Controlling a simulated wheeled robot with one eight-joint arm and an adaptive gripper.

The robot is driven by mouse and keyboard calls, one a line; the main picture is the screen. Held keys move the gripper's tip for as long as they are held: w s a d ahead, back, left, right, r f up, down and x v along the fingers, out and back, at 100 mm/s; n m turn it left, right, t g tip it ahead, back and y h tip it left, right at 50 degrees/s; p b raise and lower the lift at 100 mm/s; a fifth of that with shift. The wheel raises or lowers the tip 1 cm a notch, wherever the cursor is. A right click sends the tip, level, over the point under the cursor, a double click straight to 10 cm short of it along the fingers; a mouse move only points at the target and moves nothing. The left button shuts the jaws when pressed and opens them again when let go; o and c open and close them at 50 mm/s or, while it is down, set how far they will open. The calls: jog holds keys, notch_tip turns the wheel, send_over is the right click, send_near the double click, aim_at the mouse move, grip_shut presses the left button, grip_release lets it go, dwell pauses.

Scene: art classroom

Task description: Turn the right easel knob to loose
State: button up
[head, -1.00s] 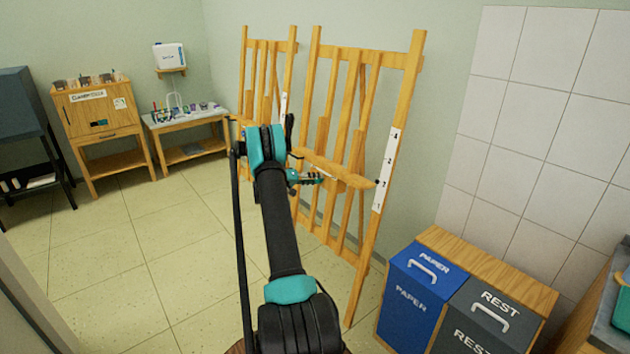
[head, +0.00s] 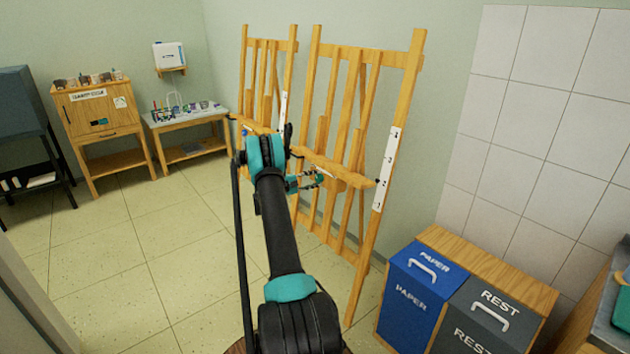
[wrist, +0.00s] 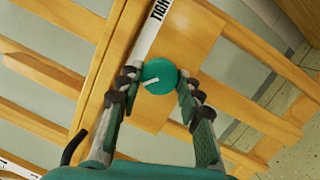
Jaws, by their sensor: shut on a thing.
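The teal round knob (wrist: 159,75) shows in the wrist view on a wooden board of the easel. Its white pointer line runs toward the lower left in the picture. A white strip reading "TIGHT" (wrist: 152,27) lies above it; no "loose" mark is readable. My gripper (wrist: 159,86) has one finger on each side of the knob and is shut on it. In the head view, my gripper (head: 318,179) is at the ledge of the right easel (head: 404,95). The knob cannot be made out clearly there.
A second easel (head: 244,75) stands behind to the left. Blue paper (head: 408,315) and grey rest (head: 478,325) bins stand at the lower right. A wooden cabinet (head: 105,145) and a low table (head: 185,122) stand at the back left. The floor left of my arm is clear.

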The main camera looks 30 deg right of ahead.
jog(key=shift+n, duration=1.2)
jog(key=o, duration=1.2)
jog(key=shift+c, duration=0.2)
jog(key=w+a, duration=0.1)
jog(key=a, duration=1.1)
jog(key=shift+r, duration=0.1)
